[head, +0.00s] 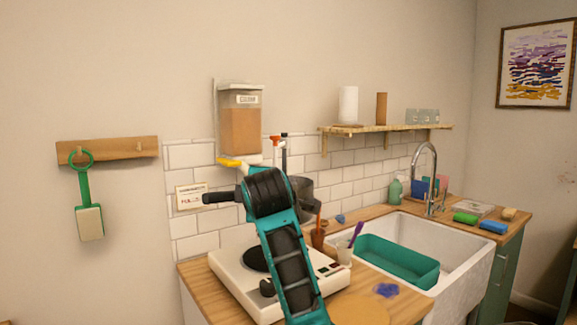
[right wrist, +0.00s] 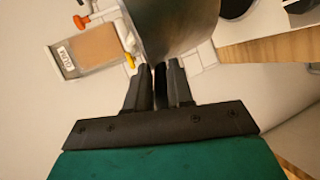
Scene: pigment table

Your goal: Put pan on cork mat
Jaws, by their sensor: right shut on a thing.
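The dark grey pan (head: 301,188) is in the air above the hot plate in the head view, partly hidden behind my right arm. A black handle (head: 217,198) sticks out to the left. My right gripper (right wrist: 160,72) is shut on the pan, whose grey side (right wrist: 178,28) fills the top of the right wrist view. In the head view the right wrist hides the fingertips. A round tan mat (head: 360,309), apparently the cork mat, lies on the worktop at the bottom edge, partly cut off. My left gripper is not in view.
The white hot plate (head: 232,281) stands below the pan. A brown cup (head: 318,238) and a pale cup (head: 344,254) with tools stand right of it. A blue powder heap (head: 387,290) lies beside the mat. The sink (head: 455,250) holds a green tub (head: 398,262).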

